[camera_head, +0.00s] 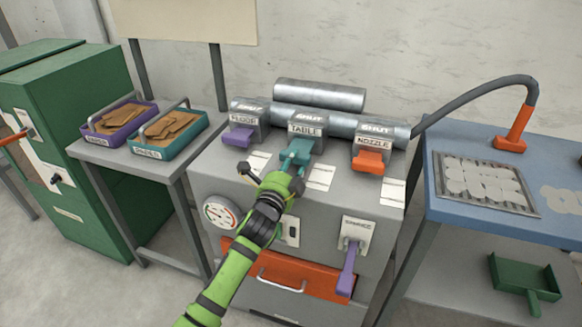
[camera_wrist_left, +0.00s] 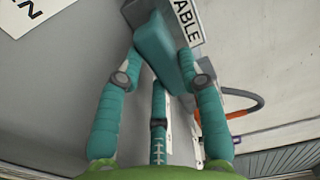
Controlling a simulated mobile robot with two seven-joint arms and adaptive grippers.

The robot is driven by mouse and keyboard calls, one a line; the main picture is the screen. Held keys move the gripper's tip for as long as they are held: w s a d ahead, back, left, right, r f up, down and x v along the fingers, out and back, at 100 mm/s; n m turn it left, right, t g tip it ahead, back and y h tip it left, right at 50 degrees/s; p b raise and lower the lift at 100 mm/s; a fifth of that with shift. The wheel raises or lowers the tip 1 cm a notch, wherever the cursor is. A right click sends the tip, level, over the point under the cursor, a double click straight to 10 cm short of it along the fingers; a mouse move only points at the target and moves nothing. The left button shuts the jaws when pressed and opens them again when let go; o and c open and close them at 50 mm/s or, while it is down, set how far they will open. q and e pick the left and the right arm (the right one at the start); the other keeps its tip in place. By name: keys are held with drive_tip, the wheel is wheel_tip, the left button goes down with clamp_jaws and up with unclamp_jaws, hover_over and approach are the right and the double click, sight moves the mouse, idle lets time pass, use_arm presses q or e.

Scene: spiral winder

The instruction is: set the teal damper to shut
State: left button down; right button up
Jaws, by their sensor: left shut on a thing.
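The teal damper (camera_head: 303,144), labelled TABLE, is the middle of three dampers on top of the grey machine. A SHUT label shows above it at the back of its housing. My left gripper (camera_head: 292,162) is at the damper's handle, its arm coming up from the lower front. In the left wrist view the teal handle (camera_wrist_left: 162,48) stands between the fingers of the left gripper (camera_wrist_left: 165,70), which is shut on it. The fingers partly cover the handle in the head view, so its exact angle is hard to tell. My right gripper is not in view.
A purple damper (camera_head: 238,138) stands left of the teal one and an orange damper (camera_head: 369,160) right of it. A purple lever (camera_head: 347,270) hangs on the machine's front, beside an orange drawer (camera_head: 270,262). A blue table (camera_head: 545,225) stands at right.

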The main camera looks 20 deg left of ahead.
use_arm(q)
drive_tip(key=c, duration=0.9)
unclamp_jaws()
drive_tip(key=shift+c, duration=0.2)
drive_tip(key=shift+o, duration=0.8)
drive_tip(key=shift+s, duration=0.4)
drive_tip(key=s, duration=1.1)
drive_tip(key=shift+a, duration=0.2)
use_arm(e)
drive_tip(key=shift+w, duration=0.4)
use_arm(q)
drive_tip(key=shift+s, duration=0.1)
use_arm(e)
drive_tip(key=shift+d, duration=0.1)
